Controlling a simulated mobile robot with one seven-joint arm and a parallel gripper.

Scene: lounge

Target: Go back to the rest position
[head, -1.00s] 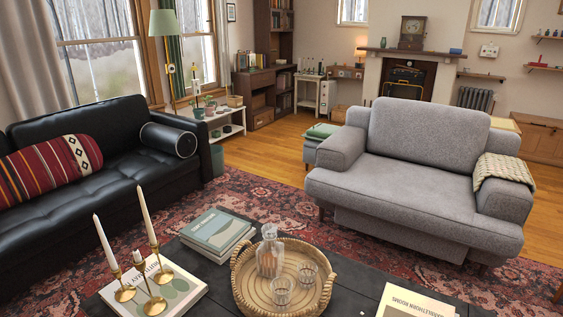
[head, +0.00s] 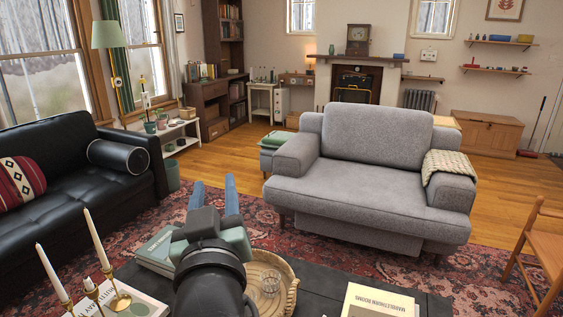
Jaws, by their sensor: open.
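My gripper (head: 212,196) reaches up from the bottom of the head view. Its two blue fingers stand apart, open, with nothing visible between them. It hangs over the dark coffee table (head: 325,284). My arm covers part of the round wicker tray (head: 291,290), where one glass (head: 271,283) shows. The carafe is hidden behind my arm.
A stack of books (head: 155,252) lies left of my arm. Brass candle holders (head: 118,298) with white candles stand at the front left. Another book (head: 378,301) lies right. A grey armchair (head: 365,185), black sofa (head: 60,200) and wooden chair (head: 535,255) surround the table.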

